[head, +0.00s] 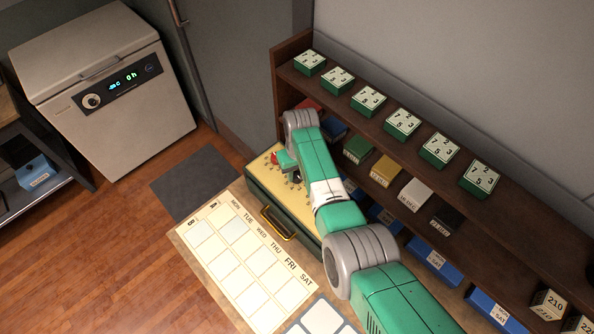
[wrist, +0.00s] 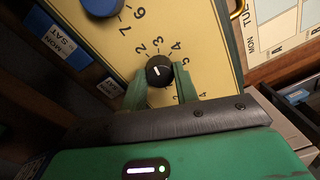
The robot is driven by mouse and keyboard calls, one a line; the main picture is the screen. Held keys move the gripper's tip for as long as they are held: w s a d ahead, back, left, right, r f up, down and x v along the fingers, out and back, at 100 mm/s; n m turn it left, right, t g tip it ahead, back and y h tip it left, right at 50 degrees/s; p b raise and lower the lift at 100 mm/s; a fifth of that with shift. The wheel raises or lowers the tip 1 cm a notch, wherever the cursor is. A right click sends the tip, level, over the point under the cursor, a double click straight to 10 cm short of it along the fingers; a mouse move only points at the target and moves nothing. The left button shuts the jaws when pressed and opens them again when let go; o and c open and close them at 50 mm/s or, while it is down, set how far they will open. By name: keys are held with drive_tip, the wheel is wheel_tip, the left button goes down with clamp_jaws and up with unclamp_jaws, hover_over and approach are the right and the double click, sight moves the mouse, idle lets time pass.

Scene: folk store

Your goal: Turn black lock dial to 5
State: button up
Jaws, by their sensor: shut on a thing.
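The black lock dial (wrist: 160,70) sits on a cream panel (wrist: 205,30) with printed numbers around it. A short white mark shows on the dial's face; I cannot tell for sure which number it points to. My gripper (wrist: 160,82) is shut on the black dial, with one green finger on each side. A blue dial (wrist: 101,6) is beyond the black one in the wrist view. A red dial (head: 273,158) shows in the head view.
A calendar sheet (head: 245,265) lies in front of the box, below its handle (head: 277,223). A shelf (head: 400,150) with several green number blocks and coloured boxes stands close behind my arm. A beige machine (head: 105,90) is at the left.

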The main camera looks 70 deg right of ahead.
drive_tip(key=m, duration=0.4)
drive_tip(key=shift+m, duration=0.3)
drive_tip(key=m, duration=1)
drive_tip(key=shift+a+m+h, duration=0.1)
drive_tip(key=shift+m+h, duration=0.2)
drive_tip(key=shift+m, duration=0.1)
drive_tip(key=shift+m+b, duration=0.35)
drive_tip(key=shift+m, duration=1.95)
drive_tip(key=o, duration=1)
